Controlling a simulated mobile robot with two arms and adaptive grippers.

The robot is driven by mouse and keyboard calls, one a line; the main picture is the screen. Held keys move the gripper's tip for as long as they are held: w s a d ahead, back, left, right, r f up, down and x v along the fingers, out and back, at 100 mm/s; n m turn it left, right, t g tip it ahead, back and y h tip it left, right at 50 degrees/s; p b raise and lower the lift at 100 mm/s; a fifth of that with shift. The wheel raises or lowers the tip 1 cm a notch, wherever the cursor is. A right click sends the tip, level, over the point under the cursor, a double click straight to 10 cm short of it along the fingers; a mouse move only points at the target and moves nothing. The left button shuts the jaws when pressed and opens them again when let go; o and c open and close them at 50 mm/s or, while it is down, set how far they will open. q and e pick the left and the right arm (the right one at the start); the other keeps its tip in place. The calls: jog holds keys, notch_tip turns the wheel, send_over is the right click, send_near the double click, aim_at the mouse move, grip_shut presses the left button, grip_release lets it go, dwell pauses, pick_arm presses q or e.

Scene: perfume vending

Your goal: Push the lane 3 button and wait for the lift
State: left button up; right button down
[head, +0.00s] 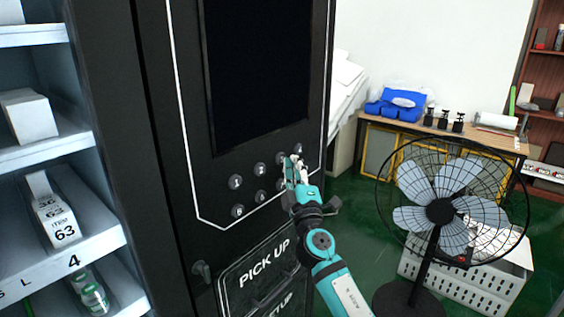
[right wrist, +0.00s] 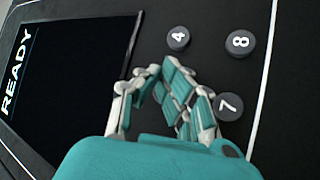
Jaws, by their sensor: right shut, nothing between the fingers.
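The black vending machine (head: 228,222) carries two rows of round numbered buttons below its dark screen (head: 258,75). In the head view my right gripper (head: 290,166) is shut and empty, its fingertips at the right part of the button rows. Buttons 4 (right wrist: 178,38), 8 (right wrist: 240,42) and 7 (right wrist: 229,106) show in the right wrist view around the fingers. The lane 3 button is hidden there behind the fingers. I cannot tell whether the fingertips touch it. The screen reads READY in the right wrist view. My left gripper is not in view.
A PICK UP flap (head: 262,275) lies low on the machine. Shelves with boxed items (head: 55,215) stand at the left. A black standing fan (head: 440,210) and a white crate (head: 500,285) stand right of my arm, before a table (head: 480,138).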

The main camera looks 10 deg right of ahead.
jog(key=shift+w+a+b, duration=0.25)
jog(key=shift+w+b, duration=0.1)
dwell(0.7)
dwell(0.4)
jog(key=shift+s+d+p, duration=0.35)
jog(key=shift+s+d, duration=0.1)
jog(key=shift+s, duration=0.25)
jog(key=s+d+p, duration=0.1)
jog(key=s, duration=0.1)
jog(key=s+d, duration=0.2)
jog(key=shift+p, duration=0.35)
dwell(0.3)
